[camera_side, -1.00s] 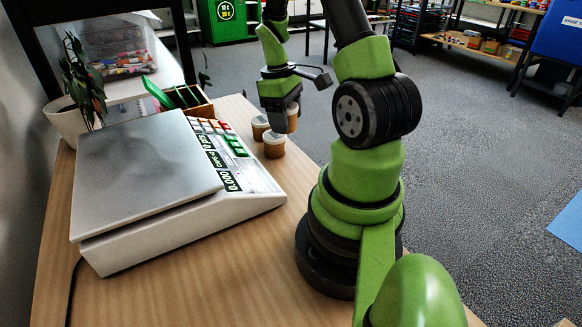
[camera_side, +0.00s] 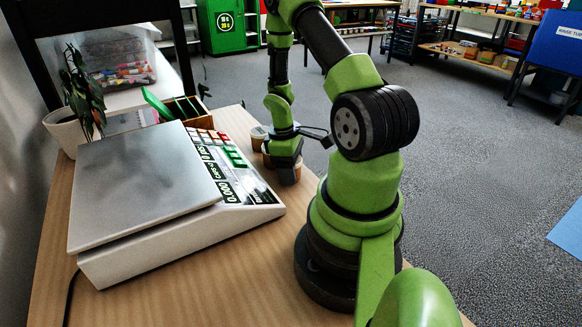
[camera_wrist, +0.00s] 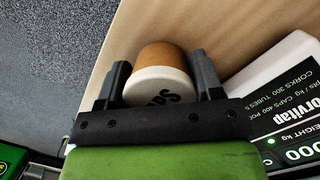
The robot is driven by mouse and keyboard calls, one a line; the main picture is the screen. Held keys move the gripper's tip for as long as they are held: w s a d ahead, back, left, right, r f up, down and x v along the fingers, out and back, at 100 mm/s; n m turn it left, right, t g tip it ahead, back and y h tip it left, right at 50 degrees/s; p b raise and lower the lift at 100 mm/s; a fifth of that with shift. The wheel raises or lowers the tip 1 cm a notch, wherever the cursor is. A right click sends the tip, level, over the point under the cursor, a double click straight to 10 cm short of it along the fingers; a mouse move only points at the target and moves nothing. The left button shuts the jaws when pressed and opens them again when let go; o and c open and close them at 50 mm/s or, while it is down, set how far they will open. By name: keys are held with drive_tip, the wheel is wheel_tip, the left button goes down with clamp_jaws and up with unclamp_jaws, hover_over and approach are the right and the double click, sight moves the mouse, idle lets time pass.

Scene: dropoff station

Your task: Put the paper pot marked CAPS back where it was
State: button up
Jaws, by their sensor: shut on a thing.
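My gripper (camera_side: 287,160) points down at the desk's right edge and is shut on a brown paper pot (camera_side: 290,176). In the wrist view the pot (camera_wrist: 160,56) sits between the two fingers of my gripper (camera_wrist: 161,78). Its white lid carries dark letters, partly hidden by the gripper body; the visible part fits the end of CAPS. The pot is upright, at or just above the desk; I cannot tell if it touches. Two other pots are close behind: one farther back (camera_side: 259,132), one (camera_side: 267,156) mostly hidden by my gripper.
A white scale (camera_side: 150,180) with a keypad and display fills the desk's left and middle. A wooden box (camera_side: 188,108) with green dividers and a potted plant (camera_side: 68,130) stand behind it. Bare desk (camera_side: 230,265) lies in front.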

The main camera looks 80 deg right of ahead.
drive_tip(key=shift+f, duration=0.15)
drive_tip(key=o, duration=1.1)
drive_tip(key=shift+o, duration=0.2)
